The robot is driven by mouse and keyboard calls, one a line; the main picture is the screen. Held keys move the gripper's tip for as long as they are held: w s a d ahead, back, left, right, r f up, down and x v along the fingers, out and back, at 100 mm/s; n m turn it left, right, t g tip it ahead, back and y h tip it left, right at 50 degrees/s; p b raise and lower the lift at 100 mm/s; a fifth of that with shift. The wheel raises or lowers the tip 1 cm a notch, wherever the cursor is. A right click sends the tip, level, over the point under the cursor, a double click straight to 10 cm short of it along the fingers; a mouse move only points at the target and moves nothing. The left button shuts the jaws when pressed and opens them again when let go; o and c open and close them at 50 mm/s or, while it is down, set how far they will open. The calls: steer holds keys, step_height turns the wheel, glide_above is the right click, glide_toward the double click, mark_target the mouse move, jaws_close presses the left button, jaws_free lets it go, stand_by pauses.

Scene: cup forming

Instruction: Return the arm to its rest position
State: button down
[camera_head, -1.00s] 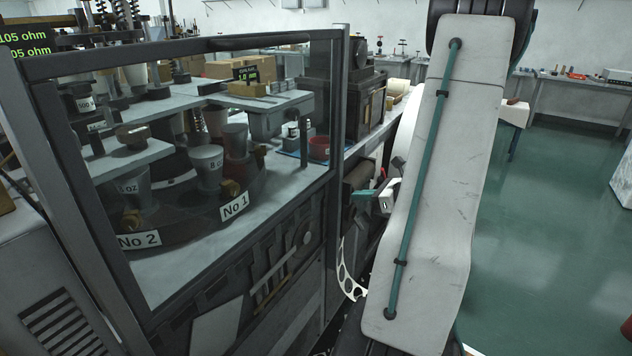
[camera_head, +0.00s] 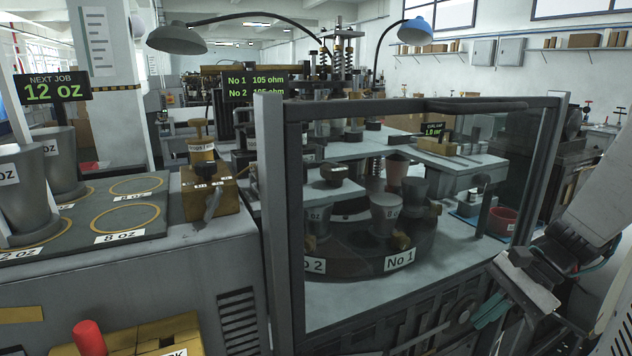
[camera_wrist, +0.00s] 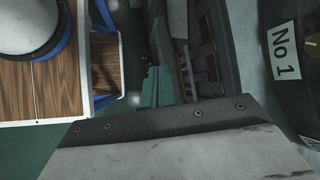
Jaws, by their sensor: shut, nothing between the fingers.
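My arm (camera_head: 610,200) comes in at the right edge of the head view and bends down beside the glass-sided machine. My gripper (camera_head: 489,312) is low at the right, in front of the machine's lower front panel. Its teal fingers also show in the wrist view (camera_wrist: 158,84), closed together with nothing between them. A pale plate of my own wrist covers the lower part of that view. The machine's No 1 label (camera_wrist: 284,50) shows at the right there.
The framed machine (camera_head: 420,108) fills the middle, with cup moulds on a turntable inside. A bench with metal cups (camera_head: 25,200) and marked rings stands left. In the wrist view, a wood-topped table (camera_wrist: 50,90) with blue edging is at left, beside green floor.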

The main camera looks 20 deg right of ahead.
steer(key=s+a+r+n+h, duration=0.3)
steer(key=a+r+n, duration=0.2)
steer(key=a+n, duration=0.2)
steer(key=s+a+r+n+h, duration=0.3)
steer(key=a+r+n+h, duration=0.1)
steer(key=a+n, duration=0.4)
steer(key=shift+s+r+g, duration=0.35)
steer(key=shift+g, duration=0.05)
steer(key=shift+a, duration=0.1)
